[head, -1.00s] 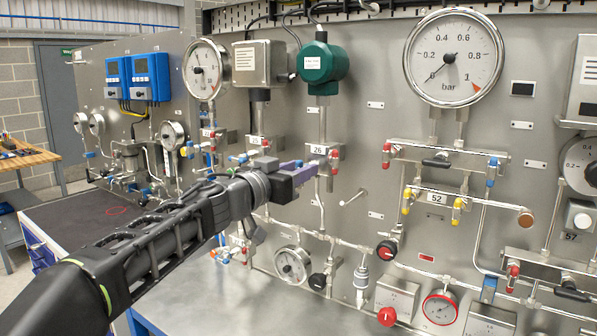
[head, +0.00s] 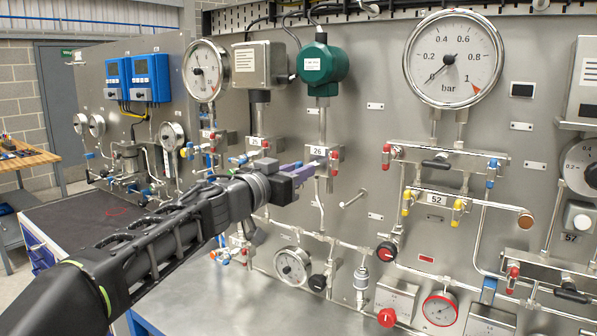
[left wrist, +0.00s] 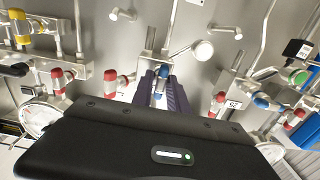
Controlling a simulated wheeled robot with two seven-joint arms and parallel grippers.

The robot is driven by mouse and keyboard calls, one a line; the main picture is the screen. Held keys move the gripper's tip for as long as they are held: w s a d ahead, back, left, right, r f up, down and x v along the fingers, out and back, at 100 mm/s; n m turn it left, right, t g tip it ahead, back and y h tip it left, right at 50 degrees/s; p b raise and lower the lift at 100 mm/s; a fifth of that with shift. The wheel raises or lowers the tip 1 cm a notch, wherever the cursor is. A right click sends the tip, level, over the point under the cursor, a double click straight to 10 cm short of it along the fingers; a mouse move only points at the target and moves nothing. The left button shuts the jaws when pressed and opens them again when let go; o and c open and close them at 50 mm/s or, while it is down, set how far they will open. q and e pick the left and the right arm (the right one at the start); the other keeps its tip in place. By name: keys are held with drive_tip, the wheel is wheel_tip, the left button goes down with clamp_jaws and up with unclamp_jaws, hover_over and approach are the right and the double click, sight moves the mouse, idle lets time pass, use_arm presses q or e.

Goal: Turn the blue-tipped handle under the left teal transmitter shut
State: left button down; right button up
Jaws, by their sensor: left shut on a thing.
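The teal transmitter (head: 323,63) is on the panel above a valve block tagged 26 (head: 322,152). My left gripper (head: 306,171) is at the left side of this block, with its purple fingers closed. In the left wrist view, the fingers (left wrist: 161,92) close around the blue-tipped handle (left wrist: 162,76), whose blue tip shows between them. The fingers hide most of the handle in the head view, so its exact angle cannot be told there. A red-tipped handle (head: 335,155) is on the right side of the same block. My right gripper is not in view.
A grey transmitter (head: 259,64) with a valve block tagged 25 stands just left. A large bar gauge (head: 453,57) and block 52 are to the right. A small peg (head: 353,198) sticks out below right. A small gauge (head: 292,265) is under the arm.

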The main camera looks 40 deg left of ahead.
use_arm(q)
drive_tip(key=m+p, duration=0.1)
drive_tip(key=m, duration=0.2)
drive_tip(key=m+p, duration=0.1)
drive_tip(key=m, duration=0.3)
drive_tip(key=shift+d, duration=0.15)
drive_tip(key=m, duration=0.5)
drive_tip(key=shift+f, duration=0.2)
drive_tip(key=m, duration=0.5)
drive_tip(key=shift+d+f+m, duration=0.1)
drive_tip(key=shift+f+m, duration=0.05)
drive_tip(key=shift+m, duration=0.25)
drive_tip(key=c, duration=1.5)
unclamp_jaws()
